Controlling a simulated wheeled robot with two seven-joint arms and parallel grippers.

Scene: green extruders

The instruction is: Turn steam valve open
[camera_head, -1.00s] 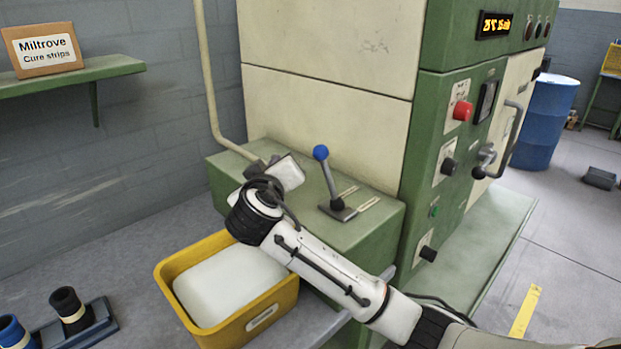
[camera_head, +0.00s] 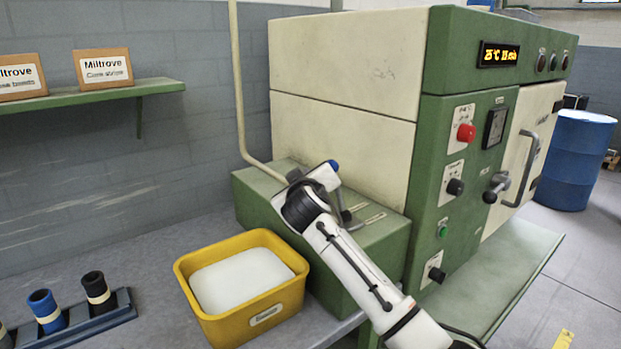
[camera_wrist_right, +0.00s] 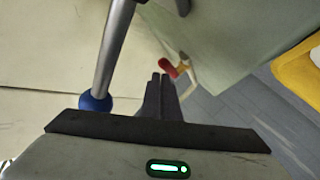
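A red handle (camera_wrist_right: 175,70) on a cream pipe, apparently the steam valve, shows in the right wrist view just beyond my fingertips; a gap seems to remain. In the head view the cream pipe (camera_head: 238,95) runs down the wall to behind the green box, and I see no red handle there; my arm may hide it. My right gripper (camera_wrist_right: 161,84) has its dark fingers close together, with nothing visible between them. In the head view it hangs above the green box, in front of the lever. My left gripper is not in view.
A lever with a blue knob (camera_wrist_right: 95,103) stands close beside my right fingers; its knob (camera_head: 333,165) peeks out behind my gripper. A yellow bin (camera_head: 245,325) with white contents stands in front of the green box (camera_head: 385,240). The green machine (camera_head: 440,140) rises at right.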

